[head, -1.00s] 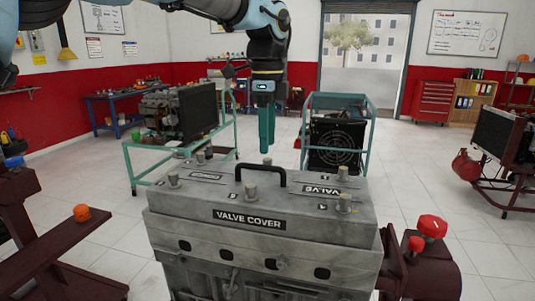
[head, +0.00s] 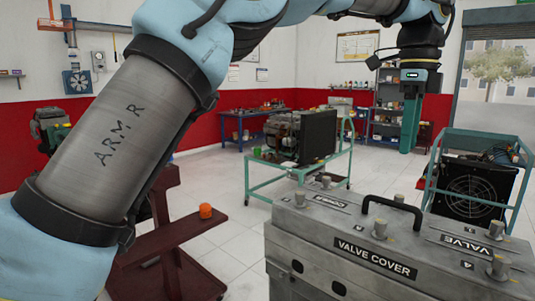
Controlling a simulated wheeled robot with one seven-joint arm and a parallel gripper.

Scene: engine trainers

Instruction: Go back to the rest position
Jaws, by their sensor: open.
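My gripper (head: 409,130) hangs from my arm at the upper right of the head view, with its teal fingers pointing down. It is empty. It appears above and behind the grey engine's valve cover (head: 320,225), apart from its black handle (head: 393,210). The two fingers overlap from this angle, so the gap between them is hidden. My arm crosses the left side and the top of the view.
A dark red stand (head: 165,240) with an orange cap (head: 205,211) is at the lower left. A teal-framed engine trainer (head: 258,190) stands behind the engine, and another with a fan (head: 474,190) is at the right. Open tiled floor (head: 220,180) lies between.

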